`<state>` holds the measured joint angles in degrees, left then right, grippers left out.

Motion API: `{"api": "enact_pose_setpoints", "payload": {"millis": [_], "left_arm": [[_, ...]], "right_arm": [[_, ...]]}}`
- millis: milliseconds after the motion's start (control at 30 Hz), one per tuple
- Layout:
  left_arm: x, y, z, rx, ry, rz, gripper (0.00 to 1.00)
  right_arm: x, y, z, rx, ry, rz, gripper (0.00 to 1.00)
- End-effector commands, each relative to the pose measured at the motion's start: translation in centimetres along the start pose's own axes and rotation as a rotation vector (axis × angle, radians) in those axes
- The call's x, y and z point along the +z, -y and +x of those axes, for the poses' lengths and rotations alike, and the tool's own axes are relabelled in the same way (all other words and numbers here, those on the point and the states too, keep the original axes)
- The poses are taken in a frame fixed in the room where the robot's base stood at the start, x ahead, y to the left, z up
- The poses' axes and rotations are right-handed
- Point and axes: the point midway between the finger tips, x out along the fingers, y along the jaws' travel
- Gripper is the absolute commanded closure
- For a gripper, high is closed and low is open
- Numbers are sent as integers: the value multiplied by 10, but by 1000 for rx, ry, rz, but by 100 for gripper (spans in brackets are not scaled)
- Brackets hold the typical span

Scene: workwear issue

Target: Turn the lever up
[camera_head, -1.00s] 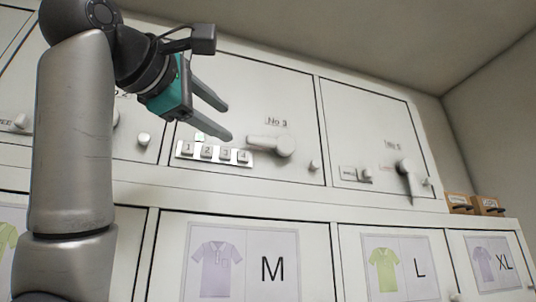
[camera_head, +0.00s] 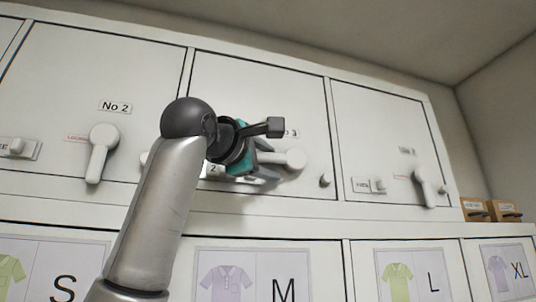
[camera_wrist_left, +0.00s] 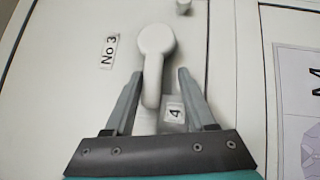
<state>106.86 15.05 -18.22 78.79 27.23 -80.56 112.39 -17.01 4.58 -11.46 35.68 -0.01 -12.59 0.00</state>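The white lever (camera_head: 288,159) of locker No 3 points left from its round hub in the head view, lying about level. It also shows in the left wrist view (camera_wrist_left: 155,62), where its handle reaches down between my fingers. My left gripper (camera_wrist_left: 166,75) is open, with one finger on each side of the handle and gaps showing beside it. In the head view my left gripper (camera_head: 272,160) is partly hidden by my own wrist. My right gripper is in neither view.
The No 2 lever (camera_head: 101,152) and another lever at right (camera_head: 427,186) hang downward. A small knob (camera_head: 324,181) sits right of the No 3 lever. Labelled shirt panels (camera_head: 252,276) line the row below. Small brown boxes (camera_head: 489,210) stand at far right.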

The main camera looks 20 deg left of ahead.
Motion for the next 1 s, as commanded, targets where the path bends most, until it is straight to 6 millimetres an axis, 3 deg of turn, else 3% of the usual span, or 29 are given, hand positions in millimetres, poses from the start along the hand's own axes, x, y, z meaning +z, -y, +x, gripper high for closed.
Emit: {"api": "enact_pose_setpoints", "payload": {"millis": [267, 767, 1000], "left_arm": [[0, 0, 1, 0, 0, 0, 45], [0, 0, 1, 0, 0, 0, 100], [0, 0, 1, 0, 0, 1, 100]], "right_arm": [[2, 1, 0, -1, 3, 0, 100], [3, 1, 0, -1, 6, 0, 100], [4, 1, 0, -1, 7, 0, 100]]}}
